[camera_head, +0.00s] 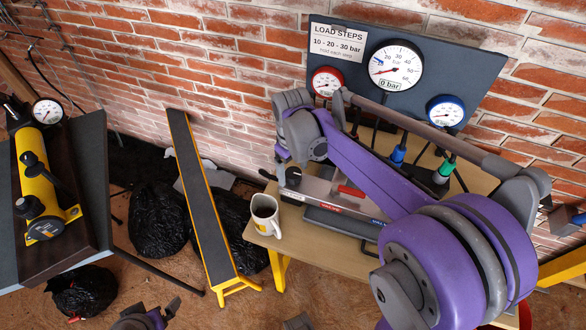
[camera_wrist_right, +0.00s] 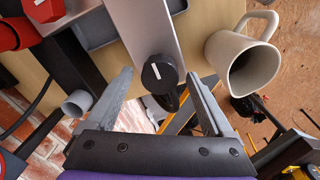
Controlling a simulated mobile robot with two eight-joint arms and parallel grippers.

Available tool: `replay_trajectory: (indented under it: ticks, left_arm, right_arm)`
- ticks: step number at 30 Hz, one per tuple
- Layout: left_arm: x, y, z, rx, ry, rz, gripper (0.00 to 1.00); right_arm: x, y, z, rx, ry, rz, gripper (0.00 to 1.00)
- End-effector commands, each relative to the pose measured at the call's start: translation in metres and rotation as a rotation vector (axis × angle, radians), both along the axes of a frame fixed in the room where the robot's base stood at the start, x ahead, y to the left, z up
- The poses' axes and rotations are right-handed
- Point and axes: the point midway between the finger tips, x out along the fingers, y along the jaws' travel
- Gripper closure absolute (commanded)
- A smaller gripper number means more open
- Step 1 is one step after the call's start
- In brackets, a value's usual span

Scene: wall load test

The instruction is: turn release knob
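The release knob (camera_wrist_right: 158,73) is a black round knob with a white mark, at the end of a silver block (camera_wrist_right: 143,25) in the right wrist view. In the head view the knob (camera_head: 293,176) shows small and dark at the block's left end. My right gripper (camera_wrist_right: 162,84) is open, one grey finger on each side of the knob, with visible gaps between fingers and knob. In the head view my right gripper (camera_head: 284,158) is at the table's left end, partly hidden by its own wrist.
A beige mug (camera_head: 265,217) stands close by on the wooden table (camera_head: 317,243); it also shows in the right wrist view (camera_wrist_right: 223,50). A gauge panel (camera_head: 340,42) stands behind, against the brick wall. A yellow pump (camera_head: 40,175) and black bags (camera_head: 158,222) are at left.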

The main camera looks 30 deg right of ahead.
Motion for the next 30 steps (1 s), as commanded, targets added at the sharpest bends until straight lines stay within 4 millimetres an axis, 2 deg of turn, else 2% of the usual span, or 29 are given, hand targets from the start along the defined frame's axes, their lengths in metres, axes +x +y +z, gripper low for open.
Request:
replay_trajectory:
  ticks: [5, 8, 21, 25, 30]
  left_arm:
    - [0.0, 0.0, 0.0, 0.0, 0.0, 0.0, 0.0]
    - [0.0, 0.0, 0.001, 0.0, 0.0, 0.0, 0.0]
    - [0.002, 0.0, 0.01, 0.0, -0.004, 0.0, 0.0]
    - [0.002, 0.0, 0.011, 0.0, -0.004, 0.0, 0.0]
    - [0.002, 0.0, 0.011, 0.0, -0.004, 0.0, 0.0]
  right_arm:
    - [0.0, 0.0, 0.001, 0.0, 0.0, -0.001, 0.14]
    - [0.0, 0.0, 0.009, 0.0, 0.0, -0.001, 0.14]
    - [0.0, 0.001, 0.09, 0.0, 0.0, 0.0, 0.14]
    - [0.0, 0.001, 0.103, 0.0, 0.0, 0.0, 0.14]
    - [0.0, 0.001, 0.109, 0.0, 0.0, 0.0, 0.14]
